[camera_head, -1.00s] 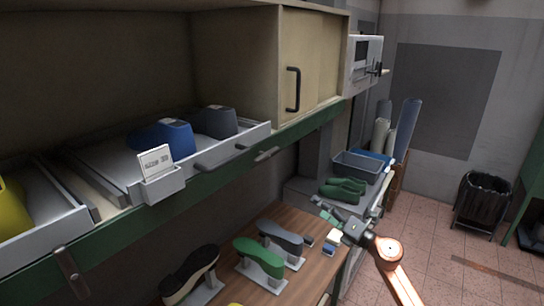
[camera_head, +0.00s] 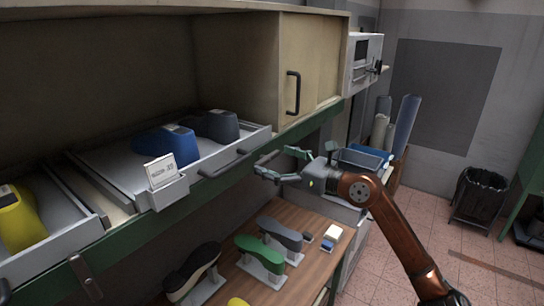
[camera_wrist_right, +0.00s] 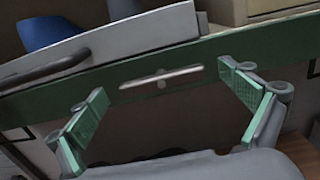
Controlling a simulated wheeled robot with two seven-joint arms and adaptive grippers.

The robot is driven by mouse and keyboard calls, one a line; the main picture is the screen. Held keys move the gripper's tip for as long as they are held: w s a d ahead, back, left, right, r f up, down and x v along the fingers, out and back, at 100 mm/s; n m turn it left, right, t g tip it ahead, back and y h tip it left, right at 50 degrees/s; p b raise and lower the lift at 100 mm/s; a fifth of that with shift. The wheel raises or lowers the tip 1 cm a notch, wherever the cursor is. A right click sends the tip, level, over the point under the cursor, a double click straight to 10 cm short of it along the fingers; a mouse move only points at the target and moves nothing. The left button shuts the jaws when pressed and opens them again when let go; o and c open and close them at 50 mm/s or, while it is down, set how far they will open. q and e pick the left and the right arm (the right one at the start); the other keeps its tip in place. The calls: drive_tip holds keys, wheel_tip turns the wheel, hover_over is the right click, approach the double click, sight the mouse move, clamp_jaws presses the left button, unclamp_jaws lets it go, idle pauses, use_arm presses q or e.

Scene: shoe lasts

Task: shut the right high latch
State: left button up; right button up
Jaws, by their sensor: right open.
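In the head view the fingers largely hide the latch. Another latch (camera_head: 84,275) on the rail at lower left stands across the rail. My left gripper is not in view.
A grey tray (camera_head: 255,141) with blue and dark lasts sits above the rail, its handle left of my right gripper. A cabinet door with a black handle (camera_head: 293,93) is above. Lasts on stands occupy the wooden table (camera_head: 312,262) below.

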drive_tip(key=shift+w+a+f, duration=0.1)
drive_tip(key=shift+w+a, duration=0.1)
drive_tip(key=shift+c, duration=0.4)
drive_tip(key=c, duration=1.1)
